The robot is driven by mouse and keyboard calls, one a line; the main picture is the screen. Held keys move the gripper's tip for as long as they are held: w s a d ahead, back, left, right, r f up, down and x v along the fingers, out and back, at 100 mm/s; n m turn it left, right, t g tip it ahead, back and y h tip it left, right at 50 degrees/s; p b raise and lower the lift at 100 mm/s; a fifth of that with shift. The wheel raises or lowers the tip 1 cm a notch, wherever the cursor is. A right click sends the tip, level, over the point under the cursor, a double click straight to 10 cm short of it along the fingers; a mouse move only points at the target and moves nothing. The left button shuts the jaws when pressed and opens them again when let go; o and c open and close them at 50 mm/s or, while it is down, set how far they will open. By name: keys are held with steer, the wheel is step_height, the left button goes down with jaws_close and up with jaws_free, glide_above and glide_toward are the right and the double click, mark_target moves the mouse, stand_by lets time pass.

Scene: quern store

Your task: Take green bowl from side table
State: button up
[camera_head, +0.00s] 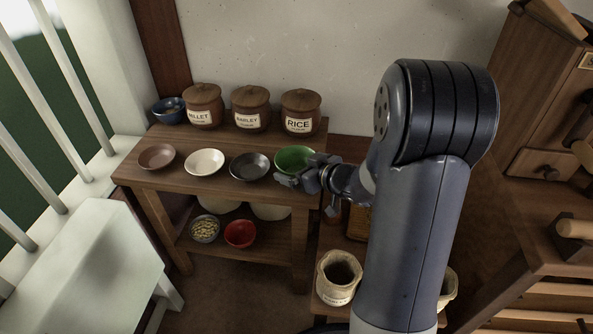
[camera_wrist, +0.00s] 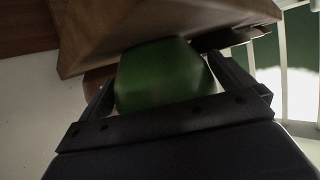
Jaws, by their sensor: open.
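The green bowl (camera_head: 294,158) sits at the right end of the wooden side table (camera_head: 190,181), last in a front row of bowls. My gripper (camera_head: 299,177) is at the bowl's near right side in the head view and hides part of its rim. In the wrist view the green bowl (camera_wrist: 158,75) lies between the two fingers of my gripper (camera_wrist: 170,92), which are spread apart. I cannot tell whether either finger touches the bowl.
A dark grey bowl (camera_head: 249,167) stands just left of the green one, then a white bowl (camera_head: 204,162) and a brown bowl (camera_head: 157,157). Lidded jars for millet (camera_head: 203,106), barley (camera_head: 251,108) and rice (camera_head: 301,111) stand behind. A sack (camera_head: 338,277) stands lower, in front.

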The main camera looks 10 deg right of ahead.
steer(key=shift+r, duration=0.1)
steer(key=c, duration=0.7)
steer(key=shift+o, duration=0.2)
